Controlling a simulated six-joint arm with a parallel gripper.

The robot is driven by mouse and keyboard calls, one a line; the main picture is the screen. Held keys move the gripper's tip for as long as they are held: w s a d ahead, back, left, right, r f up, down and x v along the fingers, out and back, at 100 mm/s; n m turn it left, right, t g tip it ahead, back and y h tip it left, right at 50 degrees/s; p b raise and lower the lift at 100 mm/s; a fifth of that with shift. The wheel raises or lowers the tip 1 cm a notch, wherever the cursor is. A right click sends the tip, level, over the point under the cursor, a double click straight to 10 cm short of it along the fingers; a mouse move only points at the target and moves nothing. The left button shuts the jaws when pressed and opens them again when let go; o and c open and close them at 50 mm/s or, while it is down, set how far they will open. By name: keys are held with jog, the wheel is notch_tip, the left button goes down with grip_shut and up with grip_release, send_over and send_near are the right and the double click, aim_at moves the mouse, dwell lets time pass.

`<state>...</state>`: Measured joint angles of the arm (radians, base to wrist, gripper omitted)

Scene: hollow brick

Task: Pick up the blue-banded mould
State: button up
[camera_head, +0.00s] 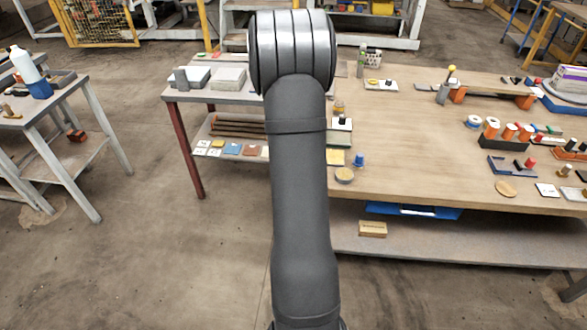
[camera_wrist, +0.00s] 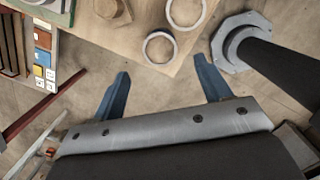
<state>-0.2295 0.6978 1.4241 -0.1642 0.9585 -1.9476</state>
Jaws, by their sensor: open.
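My gripper (camera_wrist: 161,65) shows in the wrist view with its two blue fingers spread wide and nothing between them. In the head view my arm hides it. Two pale open rings lie on the wooden table in the wrist view. The nearer ring (camera_wrist: 146,50) is close to the table edge, just beyond the fingertips in the picture. The other ring (camera_wrist: 203,16) is partly cut off at the top. I cannot make out a blue band on either. In the head view a low round piece (camera_head: 344,175) and a small blue piece (camera_head: 359,160) are right of my arm.
The wooden table (camera_head: 420,190) has bare room in its middle. Holders with orange and white cylinders (camera_head: 505,142) stand at its right. A wooden hexagonal piece (camera_wrist: 110,12) lies left of the rings. Colour cards (camera_wrist: 43,40) lie on a low shelf further left.

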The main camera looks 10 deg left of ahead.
jog(key=f, duration=0.5)
jog(key=d+f, duration=0.1)
jog(key=f, duration=0.1)
jog(key=shift+w+f, duration=0.3)
jog(key=shift+w, duration=0.1)
jog(key=shift+r, duration=0.1)
jog(key=c, duration=1.4)
